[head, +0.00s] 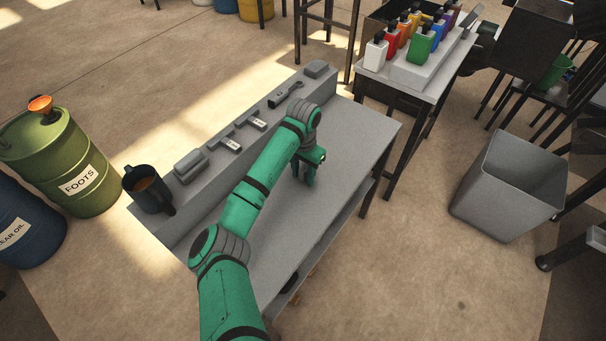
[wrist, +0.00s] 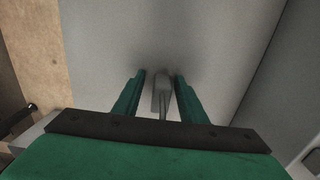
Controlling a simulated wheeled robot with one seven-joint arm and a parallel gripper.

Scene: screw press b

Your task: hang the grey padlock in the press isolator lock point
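My gripper (wrist: 160,78) has its two green fingers apart, pointing at a grey surface. A small grey object (wrist: 162,88), which looks like the grey padlock, is between the fingers in the wrist view, with a narrow gap on each side. A thin part of it runs back toward the palm. In the head view my gripper (head: 308,180) is low over the right part of the grey bench (head: 350,150), and the padlock cannot be made out there. I cannot identify the press isolator lock point in either view.
A raised ledge along the bench's back holds a dark mug (head: 147,188), grey blocks and tools (head: 286,94). A side table (head: 440,82) holds several coloured bottle-like items. A grey bin (head: 510,185) stands right; drums (head: 65,160) stand left. The bench's right end is clear.

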